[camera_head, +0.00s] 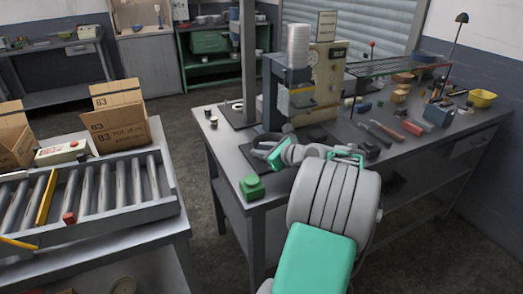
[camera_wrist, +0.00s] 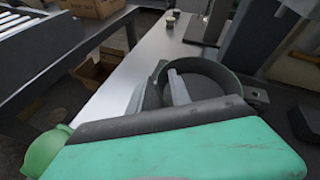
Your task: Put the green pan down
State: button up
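The green pan (camera_wrist: 215,86) is a round, shallow dish with a dark inside, seen just beyond my gripper in the wrist view. In the head view its green rim (camera_head: 262,139) shows at the near left part of the workbench, by the foot of the press. My gripper (camera_wrist: 158,88) is at the pan's near left wall, with one pale finger inside the rim and the other beside it. Whether the fingers press on the wall is not clear. The pan's underside is hidden, so I cannot tell whether it touches the bench.
The press (camera_head: 285,90) stands close behind the pan. A roller conveyor (camera_head: 100,190) with cartons (camera_head: 118,120) is across the gap at left.

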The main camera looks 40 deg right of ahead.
jog(key=v, duration=1.2)
jog(key=shift+p, duration=0.35)
